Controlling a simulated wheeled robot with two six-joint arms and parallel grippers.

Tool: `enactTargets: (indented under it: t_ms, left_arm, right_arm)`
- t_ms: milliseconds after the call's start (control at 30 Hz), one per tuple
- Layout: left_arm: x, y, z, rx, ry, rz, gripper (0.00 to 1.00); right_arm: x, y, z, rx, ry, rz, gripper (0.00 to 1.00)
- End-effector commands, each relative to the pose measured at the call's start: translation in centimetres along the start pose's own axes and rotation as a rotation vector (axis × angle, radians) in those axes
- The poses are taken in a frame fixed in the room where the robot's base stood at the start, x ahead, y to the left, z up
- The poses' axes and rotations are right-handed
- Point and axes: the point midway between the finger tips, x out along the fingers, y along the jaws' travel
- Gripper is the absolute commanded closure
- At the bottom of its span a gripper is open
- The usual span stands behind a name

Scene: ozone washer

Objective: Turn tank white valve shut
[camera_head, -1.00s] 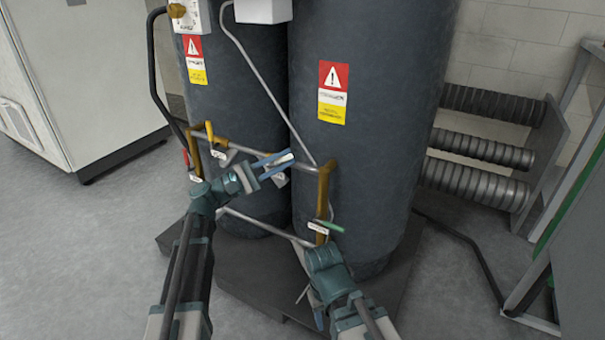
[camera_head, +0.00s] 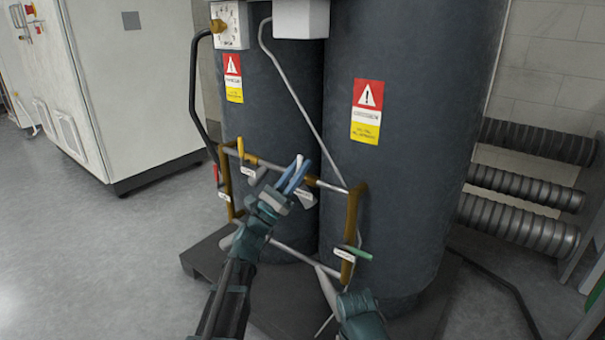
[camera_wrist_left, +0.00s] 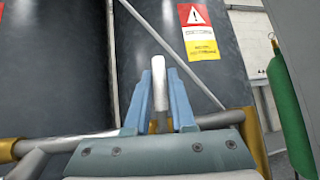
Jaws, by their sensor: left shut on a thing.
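The white valve handle (camera_head: 299,161) is on the horizontal pipe in front of the two dark tanks. My left gripper (camera_head: 300,174) is shut on it, with its blue fingers pointing up and right. In the left wrist view the white handle (camera_wrist_left: 159,78) stands upright between the two blue fingers (camera_wrist_left: 157,108), its rounded tip above them. The handle's lower end and the valve body are hidden by my gripper.
A yellow handle (camera_head: 240,147), a red handle (camera_head: 216,173) and a green handle (camera_head: 356,252) sit on the same pipework. The tanks (camera_head: 400,190) stand close behind on a dark base. A light cabinet (camera_head: 120,80) is at left, with open floor before it.

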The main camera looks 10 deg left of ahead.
Motion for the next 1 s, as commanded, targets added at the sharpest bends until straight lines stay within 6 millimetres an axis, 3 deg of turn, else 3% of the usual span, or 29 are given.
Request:
enactTargets:
  t_ms: [767,800,933,1000]
  left_arm:
    - [-0.09,0.55,-0.01,-0.066,-0.020,0.066,1.00]
    - [-0.09,0.56,-0.01,-0.066,-0.020,0.066,0.74]
    - [-0.10,0.54,-0.01,-0.066,-0.020,0.065,0.50]
    - [-0.10,0.52,-0.01,-0.065,-0.020,0.065,0.47]
  right_arm:
    - [0.39,-0.04,-0.02,0.000,0.000,0.000,0.50]
    - [0.39,-0.04,-0.02,0.000,0.000,0.000,0.50]
    - [0.39,-0.04,-0.02,0.000,0.000,0.000,0.50]
    - [0.39,-0.04,-0.02,0.000,0.000,0.000,0.50]
